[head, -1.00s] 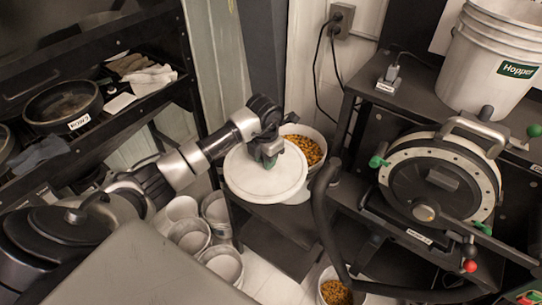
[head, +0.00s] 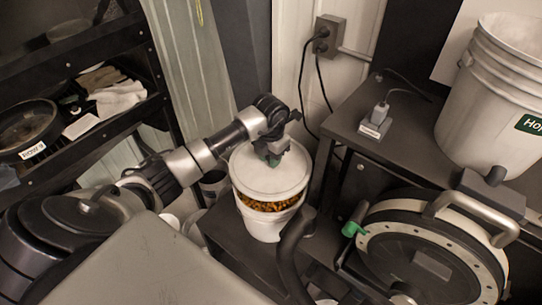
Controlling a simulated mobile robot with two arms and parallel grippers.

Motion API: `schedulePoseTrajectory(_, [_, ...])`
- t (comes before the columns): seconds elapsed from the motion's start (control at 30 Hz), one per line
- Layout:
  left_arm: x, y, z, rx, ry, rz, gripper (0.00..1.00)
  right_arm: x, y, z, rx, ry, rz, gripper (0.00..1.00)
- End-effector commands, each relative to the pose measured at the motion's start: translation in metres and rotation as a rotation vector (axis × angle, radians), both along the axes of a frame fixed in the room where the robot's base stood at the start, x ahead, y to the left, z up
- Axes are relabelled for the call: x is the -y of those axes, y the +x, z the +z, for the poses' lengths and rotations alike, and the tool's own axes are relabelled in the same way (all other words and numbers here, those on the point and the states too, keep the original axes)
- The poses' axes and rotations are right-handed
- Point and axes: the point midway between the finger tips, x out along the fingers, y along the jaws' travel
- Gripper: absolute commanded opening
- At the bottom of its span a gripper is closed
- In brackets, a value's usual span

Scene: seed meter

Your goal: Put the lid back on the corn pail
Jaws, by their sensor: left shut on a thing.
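The corn pail (head: 266,222) is a white bucket with corn visible inside, standing on a low dark shelf in the middle of the head view. The white round lid (head: 262,181) is over the pail's mouth. A band of corn shows below the lid's front edge, so the lid looks tilted or raised at the front; whether its back edge touches the rim cannot be told. My left gripper (head: 273,154) is shut on the lid from above, at its top centre. My right gripper is not in view.
A black hose (head: 288,250) curves up close to the pail's right front. The seed meter (head: 425,255) with its curved handle is at the right. A white hopper bucket (head: 490,100) stands behind it. A dark shelf rack (head: 85,120) is at the left.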

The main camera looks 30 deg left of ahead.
Motion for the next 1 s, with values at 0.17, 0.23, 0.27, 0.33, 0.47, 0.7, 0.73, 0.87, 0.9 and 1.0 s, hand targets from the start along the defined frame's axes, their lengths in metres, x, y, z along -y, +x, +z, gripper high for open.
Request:
schedulePoseTrajectory(0.17, [0.0,0.0,-0.009,-0.001,0.0,0.0,0.04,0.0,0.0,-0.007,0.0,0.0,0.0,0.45])
schedulePoseTrajectory(0.23, [0.0,0.0,-0.015,-0.001,0.0,0.0,0.04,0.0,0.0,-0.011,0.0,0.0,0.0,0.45])
schedulePoseTrajectory(0.27, [0.0,0.0,-0.017,-0.001,-0.001,0.0,0.04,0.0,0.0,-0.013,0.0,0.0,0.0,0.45])
schedulePoseTrajectory(0.33, [0.0,0.0,-0.024,-0.001,-0.001,0.0,0.04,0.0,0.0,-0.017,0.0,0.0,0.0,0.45])
schedulePoseTrajectory(0.47, [0.001,0.0,-0.037,0.0,-0.001,-0.001,0.04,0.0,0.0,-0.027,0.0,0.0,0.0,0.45])
schedulePoseTrajectory(0.7, [0.0,0.0,-0.058,0.0,0.001,0.0,0.04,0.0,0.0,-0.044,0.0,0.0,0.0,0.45])
schedulePoseTrajectory(0.73, [0.0,0.0,-0.06,0.0,0.001,0.0,0.04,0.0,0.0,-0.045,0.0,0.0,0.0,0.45])
schedulePoseTrajectory(0.87, [0.0,0.0,-0.063,0.001,0.0,0.0,0.04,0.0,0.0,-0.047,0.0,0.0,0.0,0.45])
schedulePoseTrajectory(0.9, [0.0,0.0,-0.063,0.001,0.0,0.0,0.04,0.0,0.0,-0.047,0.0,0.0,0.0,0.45])
schedulePoseTrajectory(1.0, [0.0,0.0,-0.063,0.001,0.0,0.0,0.04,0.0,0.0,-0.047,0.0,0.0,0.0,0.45])
